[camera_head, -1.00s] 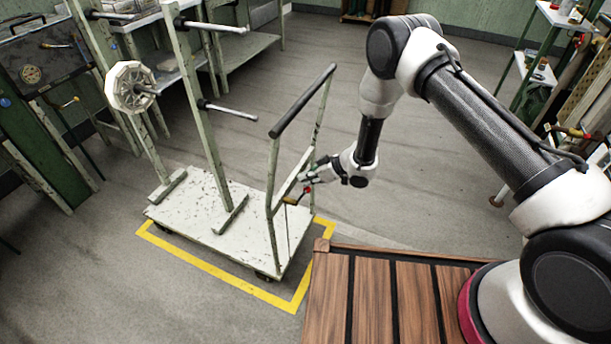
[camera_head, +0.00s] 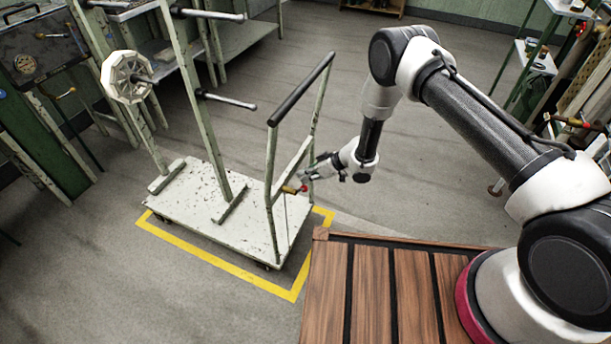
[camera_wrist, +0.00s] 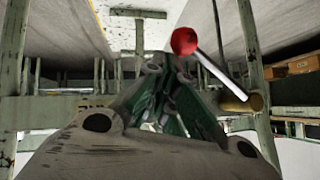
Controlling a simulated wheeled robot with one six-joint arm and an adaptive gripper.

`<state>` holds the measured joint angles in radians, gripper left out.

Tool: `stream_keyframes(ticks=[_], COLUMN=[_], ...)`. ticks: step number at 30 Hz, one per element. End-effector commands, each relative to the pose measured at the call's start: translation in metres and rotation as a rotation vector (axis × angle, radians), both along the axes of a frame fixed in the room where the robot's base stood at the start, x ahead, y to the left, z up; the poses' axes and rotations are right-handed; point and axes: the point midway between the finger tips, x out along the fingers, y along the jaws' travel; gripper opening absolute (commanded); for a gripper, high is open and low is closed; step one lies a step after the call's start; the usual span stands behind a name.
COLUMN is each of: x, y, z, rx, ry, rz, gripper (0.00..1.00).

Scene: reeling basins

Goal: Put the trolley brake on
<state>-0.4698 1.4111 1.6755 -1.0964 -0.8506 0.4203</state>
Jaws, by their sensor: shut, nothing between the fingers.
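The trolley (camera_head: 255,228) is a chipped white platform with pale green posts and a black-gripped handle, standing in a yellow floor outline. Its brake lever has a red knob (camera_head: 303,188) and a brass pivot (camera_head: 289,190) low on the handle frame. In the wrist view the red knob (camera_wrist: 184,41) sits just beyond my fingertips, with its metal rod running down right to the brass pivot (camera_wrist: 240,103). My gripper (camera_head: 308,177) is shut and empty beside the handle frame, close to the knob. It fills the wrist view's lower middle (camera_wrist: 172,65). I cannot tell whether it touches the knob.
The trolley's handle frame (camera_head: 300,95) rises right beside my gripper. Horizontal pegs (camera_head: 225,101) stick out from the trolley's posts. A white reel (camera_head: 127,76) is at the left. Shelving (camera_head: 535,65) stands at the back right. The floor (camera_head: 410,200) right of the trolley is clear.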

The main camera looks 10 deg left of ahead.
Motion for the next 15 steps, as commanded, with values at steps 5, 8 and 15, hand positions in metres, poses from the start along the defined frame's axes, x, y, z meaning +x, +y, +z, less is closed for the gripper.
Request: stream_keyframes(ticks=[5,8,15], x=[-0.001,-0.002,-0.001], y=[-0.001,-0.001,-0.02], z=[-0.002,-0.002,0.015], rx=[-0.003,-0.003,-0.002], ry=[0.002,0.003,0.002], rz=[0.001,0.001,-0.003], gripper=[0.0,0.0,0.0])
